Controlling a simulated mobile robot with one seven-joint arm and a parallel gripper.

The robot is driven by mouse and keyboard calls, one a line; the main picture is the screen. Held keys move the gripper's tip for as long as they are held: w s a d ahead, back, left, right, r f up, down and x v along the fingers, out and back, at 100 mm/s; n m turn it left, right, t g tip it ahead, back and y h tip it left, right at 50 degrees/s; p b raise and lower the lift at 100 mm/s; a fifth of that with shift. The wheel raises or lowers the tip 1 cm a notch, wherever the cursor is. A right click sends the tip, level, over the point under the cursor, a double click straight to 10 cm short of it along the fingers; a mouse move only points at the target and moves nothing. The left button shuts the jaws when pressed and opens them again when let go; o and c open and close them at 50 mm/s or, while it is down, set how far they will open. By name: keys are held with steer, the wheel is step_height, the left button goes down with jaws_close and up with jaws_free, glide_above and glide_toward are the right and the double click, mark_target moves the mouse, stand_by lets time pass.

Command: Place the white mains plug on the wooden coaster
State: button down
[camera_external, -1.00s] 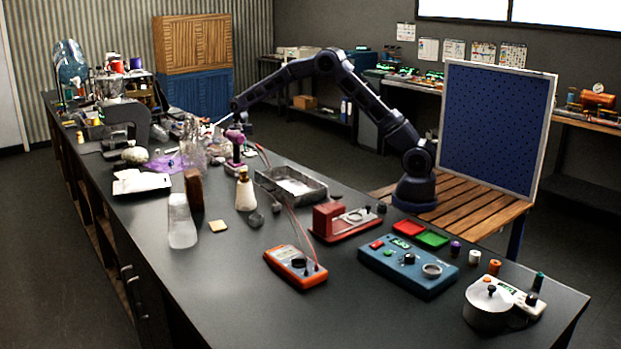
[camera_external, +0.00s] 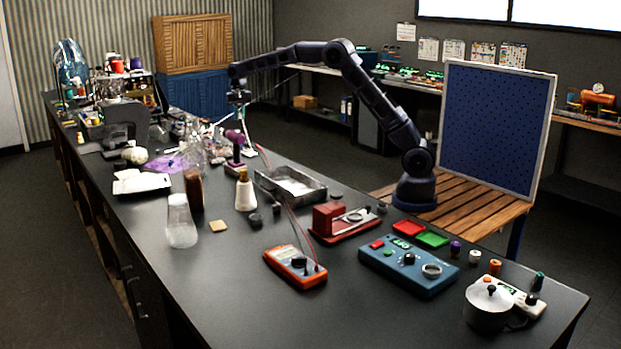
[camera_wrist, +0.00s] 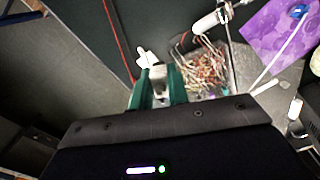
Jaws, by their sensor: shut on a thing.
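My gripper (camera_external: 240,98) hangs above the far part of the long dark bench, near its right edge. In the wrist view its green fingers (camera_wrist: 160,80) are shut on a small white thing, which I take to be the white mains plug (camera_wrist: 147,58); its white end sticks out past the fingertips. The plug is too small to make out clearly in the external view. A small tan square, which looks like the wooden coaster (camera_external: 218,226), lies flat and bare on the bench, nearer the camera than my gripper. The wrist view does not show it.
Tangled wires (camera_wrist: 203,68) and purple cloth (camera_wrist: 275,32) show below my gripper.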

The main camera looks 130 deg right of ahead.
step_height(320, 180, up, 6)
steer(key=shift+f, duration=0.1)
steer(key=w+a+n, duration=0.1)
steer(key=w+a, duration=0.9)
steer(key=w, duration=0.4)
steer(key=n, duration=0.3)
glide_above(218, 226)
step_height(218, 226, down, 4)
steer(key=f, duration=0.1)
step_height(218, 226, down, 20)
steer(key=shift+s+d, duration=0.1)
steer(key=shift+d, duration=0.05)
steer(key=shift+f, duration=0.1)
